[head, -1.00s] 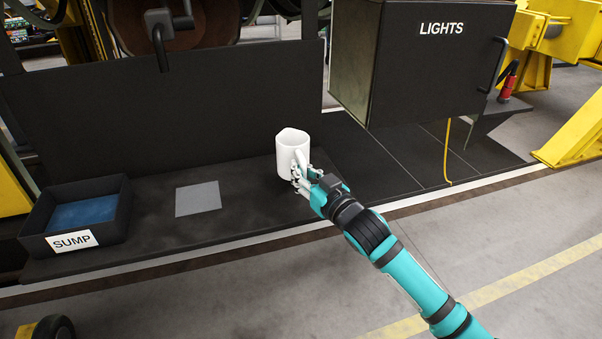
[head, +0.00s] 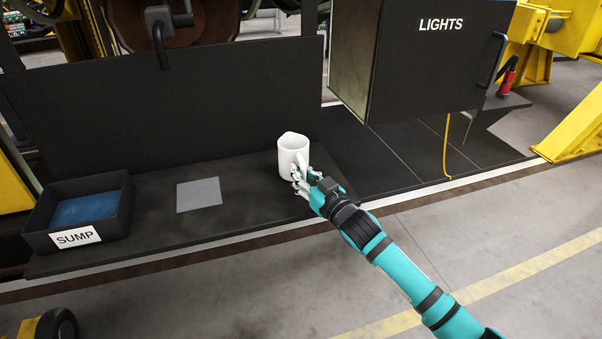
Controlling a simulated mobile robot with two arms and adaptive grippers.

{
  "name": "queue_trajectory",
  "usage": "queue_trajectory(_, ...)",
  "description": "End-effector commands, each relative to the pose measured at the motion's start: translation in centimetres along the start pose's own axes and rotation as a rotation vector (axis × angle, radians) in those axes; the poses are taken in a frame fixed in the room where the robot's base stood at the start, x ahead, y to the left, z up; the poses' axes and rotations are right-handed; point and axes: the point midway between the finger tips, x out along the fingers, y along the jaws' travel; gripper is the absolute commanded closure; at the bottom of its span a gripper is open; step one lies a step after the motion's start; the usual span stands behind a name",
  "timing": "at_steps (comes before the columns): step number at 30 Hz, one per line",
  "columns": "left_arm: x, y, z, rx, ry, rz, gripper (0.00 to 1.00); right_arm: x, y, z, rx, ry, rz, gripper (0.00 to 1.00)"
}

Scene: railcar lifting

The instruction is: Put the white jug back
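The white jug (head: 292,152) is upright at the right part of the black bench, with its open top showing. My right gripper (head: 303,178) is at the jug's near right side, with its fingers around the handle area. The fingers look closed on the jug, though the handle is partly hidden behind them. I cannot tell whether the jug's base touches the bench. A grey square pad (head: 198,195) lies flat and bare on the bench, left of the jug. My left gripper is out of view.
A black tray labelled SUMP (head: 124,208) with a blue bottom stands at the bench's left end. A black LIGHTS cabinet (head: 425,65) hangs to the right of the jug, with a yellow cable (head: 446,150) below it. A black upright panel (head: 170,110) closes off the bench's back.

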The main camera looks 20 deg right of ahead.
Motion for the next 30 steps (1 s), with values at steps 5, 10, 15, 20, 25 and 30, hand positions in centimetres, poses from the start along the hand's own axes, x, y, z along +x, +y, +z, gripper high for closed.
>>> queue_trajectory(5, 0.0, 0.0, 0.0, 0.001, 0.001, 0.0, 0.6, 0.0, 0.0, 0.0, 0.0, 0.0, 0.0, 0.71)
queue_trajectory(10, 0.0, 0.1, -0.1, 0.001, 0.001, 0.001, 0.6, 0.0, 0.0, 0.0, 0.0, 0.0, 0.0, 0.71)
queue_trajectory(15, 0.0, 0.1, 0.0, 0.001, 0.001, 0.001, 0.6, -0.4, 0.0, -0.1, 0.0, -0.002, 0.0, 0.71)
queue_trajectory(20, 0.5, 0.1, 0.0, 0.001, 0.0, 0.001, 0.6, -3.1, 0.0, 0.0, 0.0, -0.002, -0.001, 0.71)
queue_trajectory(25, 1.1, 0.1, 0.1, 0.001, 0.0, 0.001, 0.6, -6.9, 0.0, 0.1, -0.001, -0.003, 0.0, 0.71)
queue_trajectory(30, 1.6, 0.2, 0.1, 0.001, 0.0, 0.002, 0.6, -10.0, 0.0, 0.0, 0.0, -0.002, 0.0, 0.71)
